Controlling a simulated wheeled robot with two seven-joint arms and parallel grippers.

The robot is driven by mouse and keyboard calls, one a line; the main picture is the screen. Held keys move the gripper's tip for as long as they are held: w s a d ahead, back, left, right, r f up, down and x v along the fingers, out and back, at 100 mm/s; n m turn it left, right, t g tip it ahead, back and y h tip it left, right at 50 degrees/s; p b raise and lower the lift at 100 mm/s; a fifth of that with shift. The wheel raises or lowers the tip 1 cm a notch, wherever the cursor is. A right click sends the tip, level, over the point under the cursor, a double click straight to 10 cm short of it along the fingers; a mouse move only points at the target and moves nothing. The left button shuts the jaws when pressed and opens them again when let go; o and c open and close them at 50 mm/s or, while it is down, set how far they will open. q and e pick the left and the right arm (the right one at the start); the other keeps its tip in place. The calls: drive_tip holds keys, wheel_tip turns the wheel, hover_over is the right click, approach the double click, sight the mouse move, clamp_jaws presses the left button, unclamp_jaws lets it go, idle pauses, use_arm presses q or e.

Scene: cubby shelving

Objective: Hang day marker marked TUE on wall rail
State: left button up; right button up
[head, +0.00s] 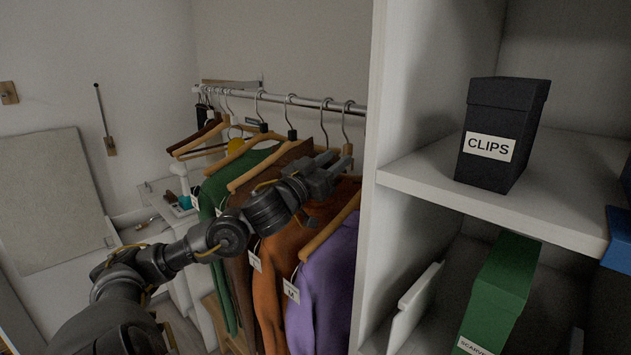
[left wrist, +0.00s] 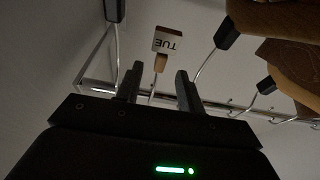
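The TUE marker (left wrist: 166,40) is a small pale tag with dark letters, upside down in the left wrist view. It has a short wooden neck and a thin metal hook that runs toward the wall rail (left wrist: 240,107). My left gripper (left wrist: 160,72) is open; its fingers stand on either side of the marker's line, with gaps between. The hook's seat on the rail is partly hidden. In the head view my left gripper (head: 330,172) is by the right end of the rail (head: 310,101), near a wooden piece on a hook; the lettering is not visible there. My right gripper is out of view.
Hangers with green, brown, orange and purple garments (head: 325,285) hang close under the rail. A white shelf unit (head: 385,150) rises just right of the gripper, with a black CLIPS box (head: 500,130) and a green box (head: 500,285). Dark hanger necks (left wrist: 228,32) crowd the marker.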

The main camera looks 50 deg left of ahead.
use_arm(q)
drive_tip(key=b+v, duration=0.1)
drive_tip(key=v, duration=0.6)
drive_tip(key=shift+s+b, duration=0.35)
drive_tip(key=shift+s, duration=0.05)
drive_tip(key=shift+f, duration=0.15)
